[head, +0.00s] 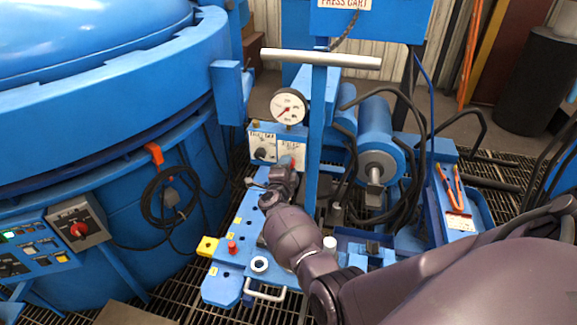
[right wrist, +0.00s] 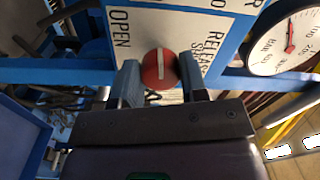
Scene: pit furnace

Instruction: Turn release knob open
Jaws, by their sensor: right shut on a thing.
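The red release knob (right wrist: 160,69) shows in the right wrist view, with a white pointer line across its face. It is mounted on a white label plate (right wrist: 185,25) with the words OPEN and RELEASE on it, turned sideways in this view. My right gripper (right wrist: 160,80) is shut on the knob, one finger on each side. In the head view my right gripper (head: 287,165) is at the white panel below the gauge and hides most of the knob. My left gripper is not in view.
A pressure gauge (head: 288,107) sits just above the panel, with a black knob (head: 262,153) to the left. A blue post (head: 317,130) with a grey crossbar (head: 320,59) stands close to my right arm. The large blue furnace (head: 110,110) fills the left.

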